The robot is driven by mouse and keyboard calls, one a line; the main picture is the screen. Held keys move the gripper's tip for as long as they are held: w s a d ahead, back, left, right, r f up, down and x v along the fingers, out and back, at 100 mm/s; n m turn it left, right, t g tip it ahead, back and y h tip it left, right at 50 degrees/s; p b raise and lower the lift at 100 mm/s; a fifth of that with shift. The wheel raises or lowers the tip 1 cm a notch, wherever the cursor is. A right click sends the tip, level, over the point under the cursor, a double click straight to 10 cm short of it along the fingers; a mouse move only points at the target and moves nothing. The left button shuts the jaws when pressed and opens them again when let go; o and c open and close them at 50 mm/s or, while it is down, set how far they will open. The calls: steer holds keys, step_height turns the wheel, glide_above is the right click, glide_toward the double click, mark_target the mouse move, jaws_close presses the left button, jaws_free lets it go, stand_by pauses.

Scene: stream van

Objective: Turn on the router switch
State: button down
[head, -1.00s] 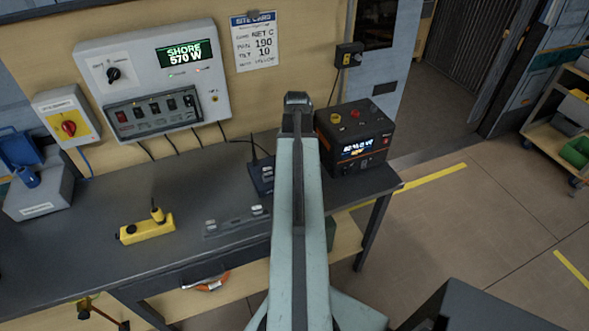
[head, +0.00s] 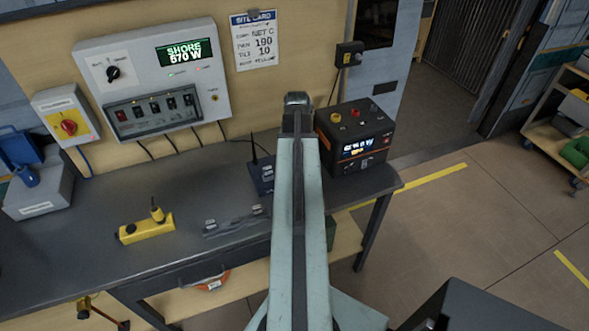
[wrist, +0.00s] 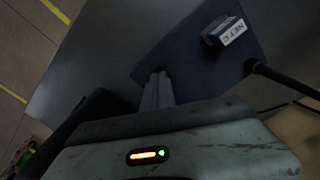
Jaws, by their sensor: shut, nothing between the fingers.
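A grey wall panel (head: 155,80) reads "SHORE 570 W". Its dark strip (head: 153,110) holds a row of several rocker switches, the leftmost red; their labels are too small to read, so I cannot tell which is the router's. A dark blue box with a thin antenna (head: 262,175), apparently the router, stands on the bench left of my arm. In the wrist view the blue box (wrist: 190,55) carries a block labelled "NET C" (wrist: 232,32). My gripper (wrist: 158,76) is shut and empty, its tips over or at the box's edge; I cannot tell if they touch. My arm hides it in the head view.
A black power unit (head: 355,138) with knobs stands right of my arm. A yellow block (head: 146,228), a grey strip (head: 234,222) and a grey box (head: 38,190) lie on the bench. A site card (head: 254,40) hangs above. Open floor (head: 450,230) lies right.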

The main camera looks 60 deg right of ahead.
steer(key=shift+f+b, duration=0.6)
steer(key=shift+f, duration=0.05)
step_height(320, 180, up, 7)
steer(key=p, duration=0.7)
stand_by(0.6)
